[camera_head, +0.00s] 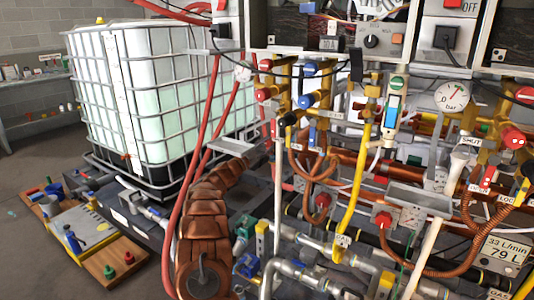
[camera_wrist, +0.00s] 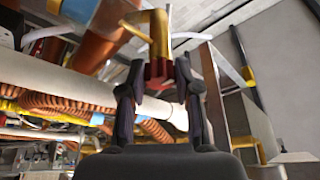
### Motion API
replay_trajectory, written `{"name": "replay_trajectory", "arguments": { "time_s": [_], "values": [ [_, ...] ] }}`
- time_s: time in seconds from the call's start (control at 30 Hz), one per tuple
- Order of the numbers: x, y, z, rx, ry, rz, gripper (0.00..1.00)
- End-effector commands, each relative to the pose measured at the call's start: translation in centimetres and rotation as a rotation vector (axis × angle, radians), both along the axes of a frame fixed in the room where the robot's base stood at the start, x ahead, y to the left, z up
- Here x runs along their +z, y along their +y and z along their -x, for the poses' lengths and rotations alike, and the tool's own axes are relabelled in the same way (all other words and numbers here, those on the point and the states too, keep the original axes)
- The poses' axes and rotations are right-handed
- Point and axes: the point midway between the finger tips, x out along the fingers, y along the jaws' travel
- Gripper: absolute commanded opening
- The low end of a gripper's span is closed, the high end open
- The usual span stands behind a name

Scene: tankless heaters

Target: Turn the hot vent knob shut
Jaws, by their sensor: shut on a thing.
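In the wrist view, a red knob (camera_wrist: 158,72) sits at the end of a bent brass pipe (camera_wrist: 157,35). My gripper (camera_wrist: 160,78) has one black finger on each side of this knob and is shut on it. The fingers hide parts of the knob's sides, and no label shows on it there. In the head view, several red knobs sit on brass pipework, including one at the upper left (camera_head: 263,94) and one at the right edge (camera_head: 512,137). I cannot tell which one I hold, and my gripper cannot be made out there.
Dense pipes, a yellow hose (camera_head: 358,185) and a pressure gauge (camera_head: 452,96) crowd the head view's right half. A caged white tank (camera_head: 120,100) stands at the left. In the wrist view, a thick white pipe (camera_wrist: 75,80) runs close to the left finger.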

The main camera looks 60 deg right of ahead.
Motion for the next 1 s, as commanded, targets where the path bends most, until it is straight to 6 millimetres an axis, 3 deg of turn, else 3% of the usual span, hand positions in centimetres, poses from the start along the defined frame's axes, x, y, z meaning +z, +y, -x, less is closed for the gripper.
{"name": "replay_trajectory", "arguments": {
  "time_s": [0.6,1.0],
  "values": [
    [0.25,-0.05,-0.02,-0.002,-0.544,-0.023,0.0],
    [0.16,-0.02,-0.07,-0.002,-0.711,-0.032,0.0]
  ]
}}
